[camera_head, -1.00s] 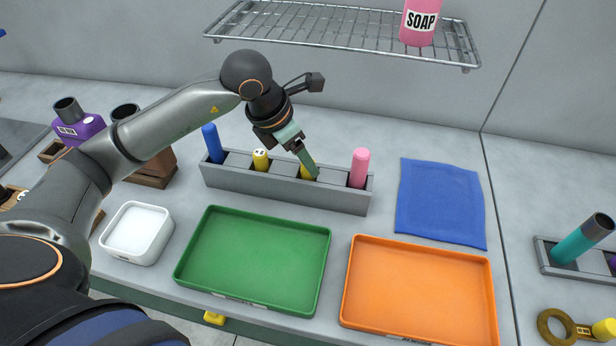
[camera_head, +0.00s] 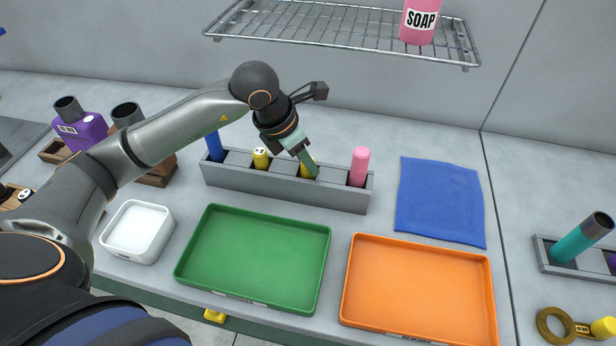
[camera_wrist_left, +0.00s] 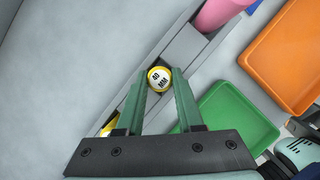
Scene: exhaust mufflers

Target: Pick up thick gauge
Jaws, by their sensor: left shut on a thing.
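A yellow gauge (camera_head: 305,170) stands in a slot of the grey rack (camera_head: 270,188). Its white end, marked "40 MM", shows in the left wrist view (camera_wrist_left: 159,79). My left gripper (camera_head: 310,171) is shut on this gauge, with a green finger on each side of it; the fingers partly hide it in the head view. A second yellow gauge (camera_head: 261,158) stands to its left in the same rack; its label is too small to read.
A blue cylinder (camera_head: 214,146) and a pink cylinder (camera_head: 359,166) stand at the rack's ends. A green tray (camera_head: 252,297) and an orange tray (camera_head: 415,245) lie empty in front. A wire shelf (camera_head: 340,30) hangs above. A blue cloth (camera_head: 440,200) lies at right.

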